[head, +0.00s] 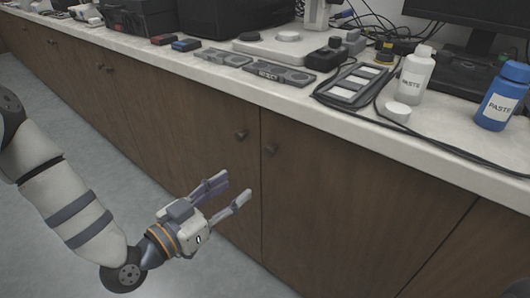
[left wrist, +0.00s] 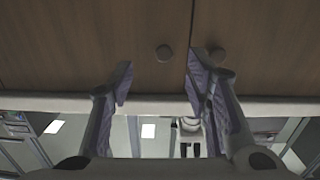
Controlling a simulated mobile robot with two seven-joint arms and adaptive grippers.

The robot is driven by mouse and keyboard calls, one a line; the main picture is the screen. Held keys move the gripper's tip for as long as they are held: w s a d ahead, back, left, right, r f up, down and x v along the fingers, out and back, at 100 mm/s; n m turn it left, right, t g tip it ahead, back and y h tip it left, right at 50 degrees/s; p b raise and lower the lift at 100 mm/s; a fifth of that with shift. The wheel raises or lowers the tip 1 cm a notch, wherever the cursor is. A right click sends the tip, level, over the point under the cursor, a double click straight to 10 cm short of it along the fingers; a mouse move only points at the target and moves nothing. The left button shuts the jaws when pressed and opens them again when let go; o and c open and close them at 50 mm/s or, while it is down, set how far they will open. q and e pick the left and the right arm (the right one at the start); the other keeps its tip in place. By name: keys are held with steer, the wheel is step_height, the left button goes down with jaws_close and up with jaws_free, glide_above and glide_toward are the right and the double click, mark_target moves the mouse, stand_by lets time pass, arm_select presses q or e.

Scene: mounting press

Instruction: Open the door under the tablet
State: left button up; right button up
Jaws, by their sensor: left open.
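A flat dark-framed device (head: 355,86) with pale panels lies on the counter; it may be the tablet, but I cannot tell for sure. Below it is a brown cabinet door (head: 335,205) with a round dark knob (head: 268,149) near its upper left corner. The door looks shut. The neighbouring door to the left (head: 190,125) has its own knob (head: 241,134) across the seam. My left gripper (head: 234,185) is open and empty, in front of the doors and below the knobs. The left wrist view appears upside down; one knob (left wrist: 165,53) shows between the fingers, apart from both.
The counter (head: 400,148) overhangs the doors. On it stand a white paste bottle (head: 415,75), a blue paste bottle (head: 501,97), a round white lid (head: 397,111), cables and grey modules (head: 280,73). The grey floor (head: 80,125) before the cabinets is clear.

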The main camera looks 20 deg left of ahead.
mark_target(267, 153)
arm_select(q)
steer(key=shift+t, duration=0.4)
steer(key=x, duration=0.4)
steer(key=r+x, duration=0.1)
steer(key=x, duration=0.3)
steer(key=b+x, duration=0.1)
steer(key=x, duration=0.3)
steer(key=shift+w+a+r, duration=0.2)
steer(key=shift+w+a, duration=0.05)
jaws_close()
